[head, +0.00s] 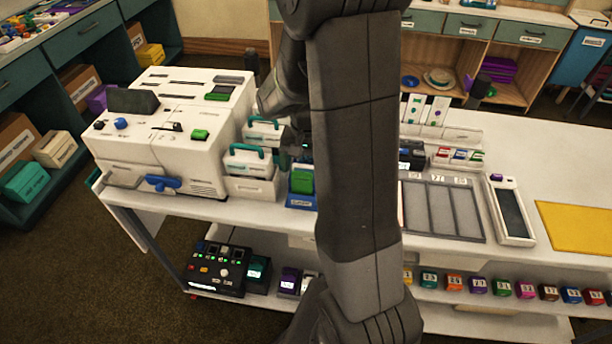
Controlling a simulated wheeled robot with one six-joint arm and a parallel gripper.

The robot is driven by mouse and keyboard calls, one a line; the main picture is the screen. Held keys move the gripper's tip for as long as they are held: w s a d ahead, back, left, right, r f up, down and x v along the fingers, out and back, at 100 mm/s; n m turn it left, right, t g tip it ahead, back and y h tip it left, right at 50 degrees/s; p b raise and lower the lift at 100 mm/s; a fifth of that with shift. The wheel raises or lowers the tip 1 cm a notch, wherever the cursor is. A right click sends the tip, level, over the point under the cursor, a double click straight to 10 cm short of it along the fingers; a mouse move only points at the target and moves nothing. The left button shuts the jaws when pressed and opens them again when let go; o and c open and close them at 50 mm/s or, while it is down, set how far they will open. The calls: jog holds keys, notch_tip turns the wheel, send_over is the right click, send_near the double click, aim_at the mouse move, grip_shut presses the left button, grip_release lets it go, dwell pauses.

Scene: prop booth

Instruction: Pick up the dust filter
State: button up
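No thing here is clearly marked as the dust filter. Two small white boxes with teal handles stand beside the big white machine (165,125), a front one (250,165) and a back one (262,131); I cannot tell whether either is the dust filter. A green block (302,182) sits on a blue base just right of the front box. My gripper (293,148) points down near these boxes and the green block. My own arm hides most of it, so its fingers and any contact are unclear.
The white table (530,150) also holds a grey sectioned tray (442,210), a narrow dark-panelled device (511,212) and a yellow mat (575,226). A black button box (219,270) and several small coloured blocks stand on the lower shelf. My arm blocks the table's middle.

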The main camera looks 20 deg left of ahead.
jog(key=c, duration=0.8)
jog(key=shift+o, duration=0.2)
notch_tip(320, 180, up, 10)
jog(key=shift+r, duration=0.1)
